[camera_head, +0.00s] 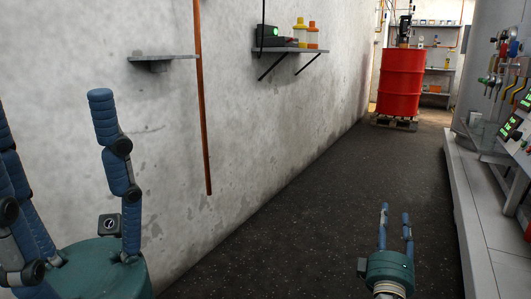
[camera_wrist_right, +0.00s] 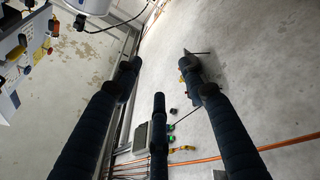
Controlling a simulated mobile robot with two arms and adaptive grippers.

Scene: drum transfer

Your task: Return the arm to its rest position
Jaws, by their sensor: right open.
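My right gripper (camera_head: 396,212) is low at the bottom right of the head view, above the dark floor. Its blue fingers are apart with nothing between them. In the right wrist view its three dark fingers (camera_wrist_right: 158,78) are spread and empty. My left gripper (camera_head: 52,110) is large and close at the left of the head view, in front of the wall. Its blue fingers point up, stand apart and hold nothing that I can see. Both arms are mostly out of view.
A pale wall (camera_head: 280,110) runs along the left, with an orange pipe (camera_head: 203,100), an empty small shelf (camera_head: 160,58) and a shelf with bottles (camera_head: 310,49). A red drum (camera_head: 401,82) stands on a pallet (camera_head: 395,122) far ahead. Grey machinery (camera_head: 485,190) lines the right. The floor between is clear.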

